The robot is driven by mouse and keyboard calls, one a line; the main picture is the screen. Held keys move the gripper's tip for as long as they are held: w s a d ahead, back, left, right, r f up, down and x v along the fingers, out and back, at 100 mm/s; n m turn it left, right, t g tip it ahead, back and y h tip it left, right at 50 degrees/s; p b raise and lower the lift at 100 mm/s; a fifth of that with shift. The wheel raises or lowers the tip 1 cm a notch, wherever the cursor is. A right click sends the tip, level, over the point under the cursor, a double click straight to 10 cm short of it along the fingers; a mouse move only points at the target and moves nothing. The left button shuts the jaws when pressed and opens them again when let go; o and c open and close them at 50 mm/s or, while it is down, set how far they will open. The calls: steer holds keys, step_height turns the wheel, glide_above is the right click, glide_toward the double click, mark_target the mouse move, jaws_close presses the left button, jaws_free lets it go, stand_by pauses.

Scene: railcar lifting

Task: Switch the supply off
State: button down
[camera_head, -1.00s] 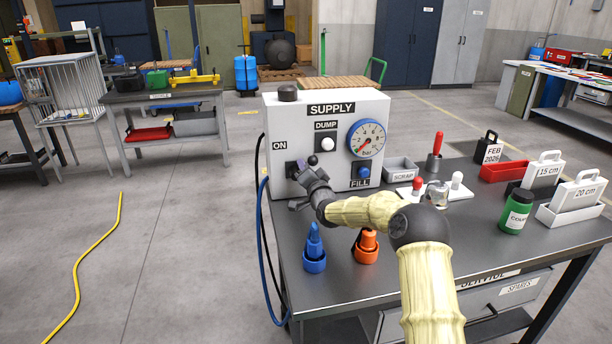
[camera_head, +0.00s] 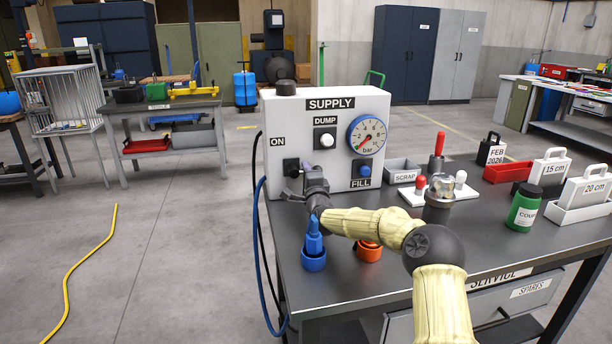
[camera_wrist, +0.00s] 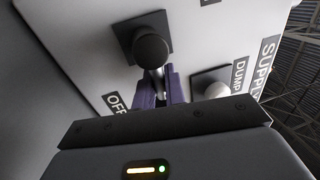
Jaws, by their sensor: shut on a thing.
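The white supply box (camera_head: 340,105) stands on the grey workbench. Its black switch plate (camera_head: 291,167) sits at the front left, under the ON label (camera_head: 278,142). The wrist view shows the switch lever's round black knob (camera_wrist: 152,48) standing out from its plate, with the OFF label (camera_wrist: 115,101) beside it. My gripper (camera_head: 300,190) is at the switch. Its purple fingers (camera_wrist: 160,90) are shut on the lever just by the knob. In the head view my gripper hides the lower side of the switch, so the lever's exact angle is hard to tell.
The DUMP button (camera_head: 326,141), the gauge (camera_head: 366,135) and the blue FILL knob (camera_head: 364,171) are to the right on the box. A blue connector (camera_head: 314,250) and an orange one (camera_head: 368,251) stand close below my arm. A scrap tray (camera_head: 402,172) is to the right.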

steer(key=shift+d+f, duration=0.1)
steer(key=shift+f, duration=0.1)
steer(key=c, duration=1.5)
jaws_free()
steer(key=shift+d, duration=0.1)
steer(key=shift+c, duration=0.2)
steer(key=shift+r, duration=0.1)
